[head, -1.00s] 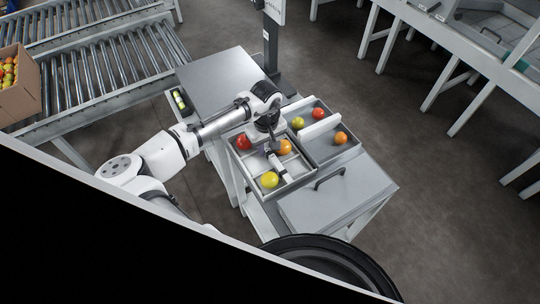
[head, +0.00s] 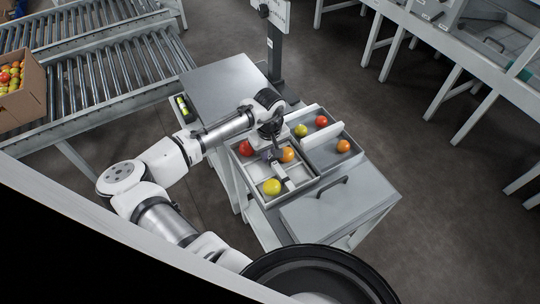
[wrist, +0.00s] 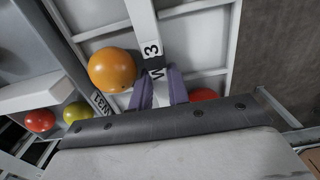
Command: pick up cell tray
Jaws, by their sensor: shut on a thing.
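The cell tray (head: 244,178) is a shallow grey tray with pale dividers. It holds a red tomato (head: 246,148), an orange tomato (head: 287,155) and a yellow tomato (head: 271,187) in separate cells. My gripper (wrist: 158,90) is over the middle of the tray, its purple fingers shut on the pale centre bar (wrist: 143,22) labelled "W 3". The orange tomato (wrist: 112,70) is close beside the fingers in the wrist view; a red one (wrist: 203,95) is partly hidden by the gripper body. I cannot tell whether the tray touches the surface below.
A second grey tray (head: 325,167) with a white upright divider and several tomatoes adjoins on the right. A grey panel with a dark handle (head: 334,187) is in front. A flat metal plate (head: 225,85) and a post (head: 275,45) stand behind. Roller conveyors (head: 100,75) are at left.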

